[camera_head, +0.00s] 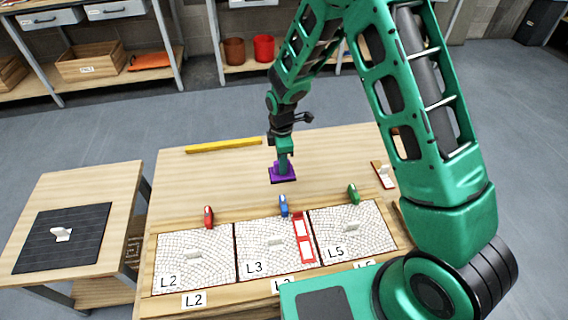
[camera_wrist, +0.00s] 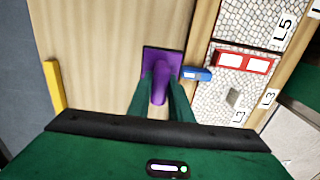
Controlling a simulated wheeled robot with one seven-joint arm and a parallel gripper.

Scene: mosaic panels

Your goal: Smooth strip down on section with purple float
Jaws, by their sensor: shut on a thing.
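The purple float (camera_head: 283,174) is held by my gripper (camera_head: 284,153) over the wooden table, behind the row of panels. In the wrist view the float (camera_wrist: 161,72) shows its purple handle between my green fingers, with a dark-edged purple plate beyond. Whether the plate touches the table is hard to tell. A red strip (camera_head: 303,238) with pale patches lies on the right side of panel L3 (camera_head: 262,262); it also shows in the wrist view (camera_wrist: 243,62). Panels L2 (camera_head: 195,240) and L5 (camera_head: 365,222) flank L3.
Red (camera_head: 208,217), blue (camera_head: 283,205) and green (camera_head: 353,194) pieces stand along the panels' back edge. A yellow bar (camera_head: 223,145) lies at the table's back. A red-and-white piece (camera_head: 384,175) lies at right. A side table (camera_head: 35,195) holds a dark mat.

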